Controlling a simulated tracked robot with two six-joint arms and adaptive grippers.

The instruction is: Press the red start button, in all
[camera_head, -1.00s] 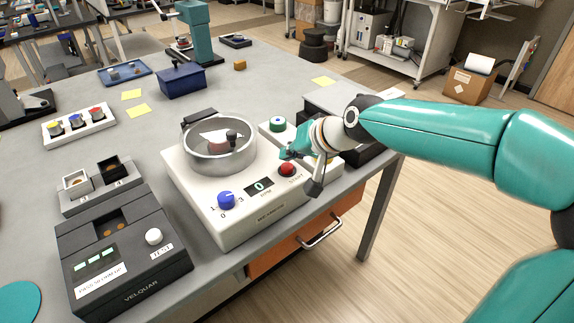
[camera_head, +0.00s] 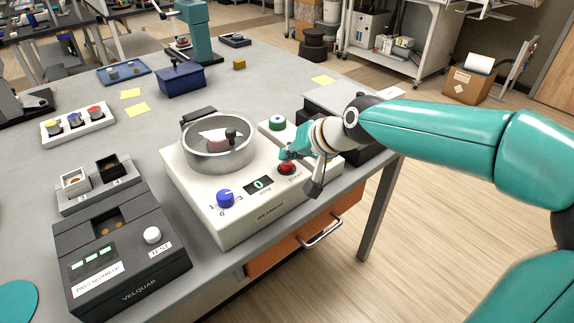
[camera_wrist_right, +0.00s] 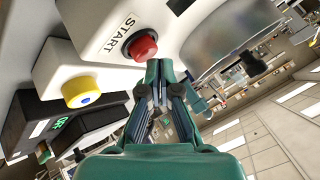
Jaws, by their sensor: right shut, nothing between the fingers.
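The red start button (camera_head: 286,168) is on the front right of a white machine (camera_head: 252,218), beside its START label. The right wrist view also shows the red button (camera_wrist_right: 141,46). My right gripper (camera_head: 285,154) is shut and empty, with its fingertips just behind the button in the head view. In the right wrist view the closed fingertips (camera_wrist_right: 157,66) lie close to the button's edge. I cannot tell whether they touch it. My left gripper is out of view.
A dark tester (camera_head: 122,262) stands at the left. A yellow knob (camera_wrist_right: 82,91) shows in the right wrist view.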

